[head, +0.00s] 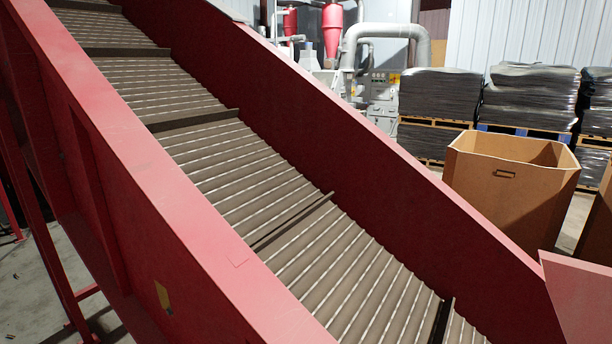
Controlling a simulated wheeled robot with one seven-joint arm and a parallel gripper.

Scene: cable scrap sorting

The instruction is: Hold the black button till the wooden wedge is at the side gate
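The red-walled inclined conveyor (400,185) fills the head view, running from the upper left down to the lower right. Its brown slatted belt (240,175) has raised dark cleats across it, and I see no loose pieces on it. I cannot make out the wooden wedge, the black button or a side gate in this view. My gripper is not in the picture.
A large open cardboard box (508,190) stands on the floor right of the conveyor, in front of black stacks on pallets (436,96). Grey machinery with pipes (385,45) stands behind. A small yellow mark (162,296) is on the near red side.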

